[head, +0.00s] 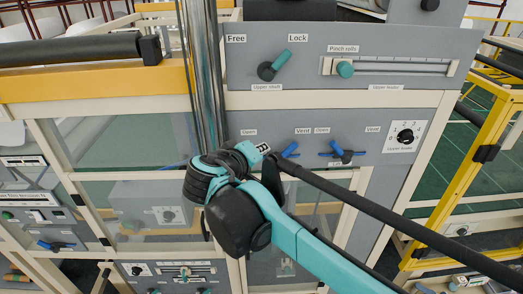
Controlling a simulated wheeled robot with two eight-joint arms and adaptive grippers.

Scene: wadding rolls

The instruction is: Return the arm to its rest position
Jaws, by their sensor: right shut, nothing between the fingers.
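My right arm comes in from the lower right, with teal links and black joints, and bends back in the middle of the head view. My right gripper (272,180) is a small dark shape beside the wrist, in front of the grey control panel. It is shut and empty, and its fingertips are hard to make out against the arm and the black bar. My left gripper is not in view.
A grey panel (400,100) carries a teal-knobbed Lock lever (274,66), a pinch rolls slider (345,69), blue vent handles (342,152) and a dial (405,135). A black bar (400,218) slants to the lower right. A yellow frame (490,150) stands at right.

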